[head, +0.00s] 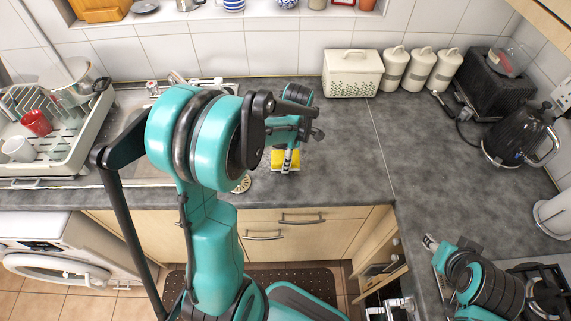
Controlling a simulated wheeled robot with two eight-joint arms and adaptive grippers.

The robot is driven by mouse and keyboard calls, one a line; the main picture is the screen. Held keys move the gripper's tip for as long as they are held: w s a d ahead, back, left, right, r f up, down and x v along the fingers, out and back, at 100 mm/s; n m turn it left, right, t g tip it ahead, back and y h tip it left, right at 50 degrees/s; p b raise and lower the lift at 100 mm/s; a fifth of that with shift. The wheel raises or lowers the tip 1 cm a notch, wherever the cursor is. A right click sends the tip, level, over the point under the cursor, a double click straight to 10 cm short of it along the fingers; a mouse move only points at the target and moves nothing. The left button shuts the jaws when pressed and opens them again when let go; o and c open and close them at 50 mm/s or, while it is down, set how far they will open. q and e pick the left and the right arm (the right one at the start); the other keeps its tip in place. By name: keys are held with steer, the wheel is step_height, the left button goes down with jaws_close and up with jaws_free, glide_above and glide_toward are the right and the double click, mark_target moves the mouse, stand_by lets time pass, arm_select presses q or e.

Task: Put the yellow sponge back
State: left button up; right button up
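The yellow sponge (277,161) lies on the grey counter to the right of the sink, partly covered by my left gripper. My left gripper (289,160) points down at the sponge, with its fingertips over or against it. The view does not show whether the fingers are closed on the sponge or whether they touch it. My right gripper (431,243) is low at the right, by the counter's front edge, away from the sponge. Its finger opening is not clear.
A dish rack (77,146) with a red cup (37,122) stands left of the sink (130,108). A white bin (352,77), canisters (420,68), a toaster (493,85) and a black kettle (517,135) line the back right. The counter right of the sponge is clear.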

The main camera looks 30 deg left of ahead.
arm_select(q)
steer(key=shift+f+b, duration=0.35)
steer(key=shift+f, duration=1.25)
steer(key=o, duration=1.2)
steer(key=shift+f, duration=0.15)
